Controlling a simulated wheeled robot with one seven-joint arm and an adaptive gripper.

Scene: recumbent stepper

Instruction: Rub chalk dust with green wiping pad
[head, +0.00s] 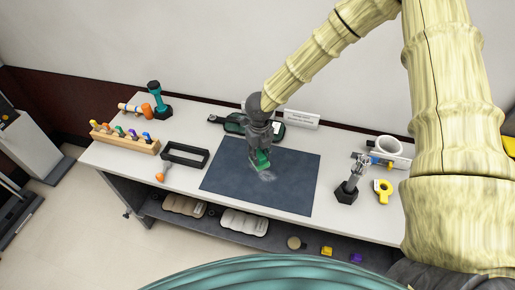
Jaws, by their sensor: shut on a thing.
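In the head view, my gripper (258,160) points down over the dark blue-grey mat (225,180) on the white table. It is shut on the green wiping pad (262,159). The pad is at or just above the mat; I cannot tell whether it touches. A faint pale smudge of chalk dust (267,176) shows on the mat just in front of the pad. My gripper and the pad may hide part of the dust.
A black frame (185,154), an orange-handled tool (161,172) and a wooden rack (125,139) stand left of the mat. A dark tool holder (346,193) and a yellow ring tool (383,189) stand right.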

